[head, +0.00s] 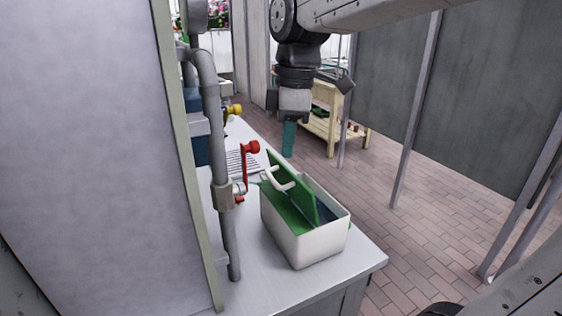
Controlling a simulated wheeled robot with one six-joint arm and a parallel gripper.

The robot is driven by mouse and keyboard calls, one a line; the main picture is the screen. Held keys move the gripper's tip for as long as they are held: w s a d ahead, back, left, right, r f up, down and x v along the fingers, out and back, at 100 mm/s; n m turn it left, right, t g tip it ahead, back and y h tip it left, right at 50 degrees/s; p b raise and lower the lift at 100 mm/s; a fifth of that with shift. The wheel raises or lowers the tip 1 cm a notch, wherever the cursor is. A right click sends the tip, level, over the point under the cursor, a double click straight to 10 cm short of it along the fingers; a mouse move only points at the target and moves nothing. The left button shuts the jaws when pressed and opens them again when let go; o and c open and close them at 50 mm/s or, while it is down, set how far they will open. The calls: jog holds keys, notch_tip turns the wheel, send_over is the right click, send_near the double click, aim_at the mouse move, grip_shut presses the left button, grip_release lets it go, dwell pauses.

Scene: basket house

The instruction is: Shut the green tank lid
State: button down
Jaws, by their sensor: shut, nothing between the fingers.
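The tank is a white open-topped box (305,245) on the grey counter. Its green lid (300,192) stands tilted up across the opening, with a curved white handle (281,182) on its left face. More green shows inside the box to the left of the lid, and a dark interior shows to its right. My gripper (288,154) points down with teal fingers, shut and empty. In the picture it is just above the lid's far end; it appears apart from the lid, but the exact gap in depth is unclear.
A grey vertical pipe (222,160) and a red valve handle (246,165) stand left of the tank. A yellow valve (234,110) is farther back. A grey wall panel (100,150) fills the left. Brick floor (390,210) is open right of the counter (245,275); a wooden bench (325,133) stands behind.

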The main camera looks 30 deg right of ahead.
aim_at(273, 180)
jog(key=w+a+n, duration=0.1)
jog(key=w+n, duration=0.3)
jog(key=w, duration=0.2)
jog(key=shift+n, duration=0.4)
jog(key=f, duration=0.5)
jog(key=d+f, duration=0.1)
jog(key=f, duration=0.2)
jog(key=shift+w+d+f, duration=0.1)
jog(key=shift+w+f, duration=0.2)
jog(key=shift+d+r, duration=0.2)
jog(key=shift+d, duration=0.6)
jog(key=shift+y, duration=0.3)
